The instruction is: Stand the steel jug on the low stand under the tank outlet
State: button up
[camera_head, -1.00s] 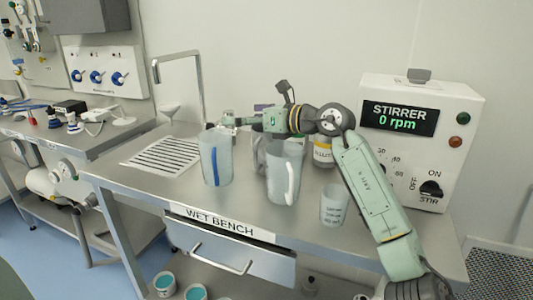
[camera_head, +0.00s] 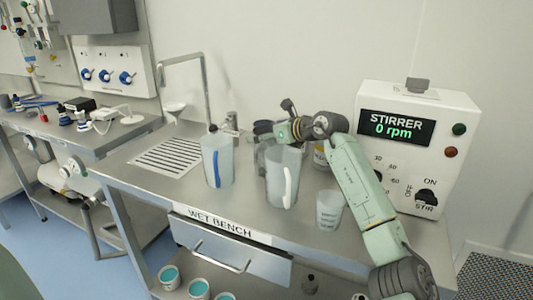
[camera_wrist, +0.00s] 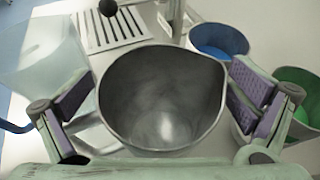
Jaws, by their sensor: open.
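The steel jug (camera_wrist: 162,100) fills the middle of the wrist view, seen from above with its open mouth up, its spout towards the upper right and its inside empty. My gripper (camera_wrist: 160,85) is open, with one finger pad on each side of the jug; I cannot tell whether the pads touch it. In the head view, the steel jug (camera_head: 262,155) stands on the wet bench, mostly hidden behind a clear jug (camera_head: 279,180) with a white handle. My fingers are hidden there behind the jugs. I cannot make out the low stand or the tank outlet.
A clear jug with a blue stripe (camera_head: 217,160) stands close on the left. A small clear beaker (camera_head: 329,210) is at the front right, before the stirrer box (camera_head: 405,170). Blue (camera_wrist: 218,40) and green (camera_wrist: 300,84) containers crowd the right. A drain grate (camera_head: 168,157) lies left.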

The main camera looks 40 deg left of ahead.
jog(key=shift+x, duration=1.05)
jog(key=c, duration=2)
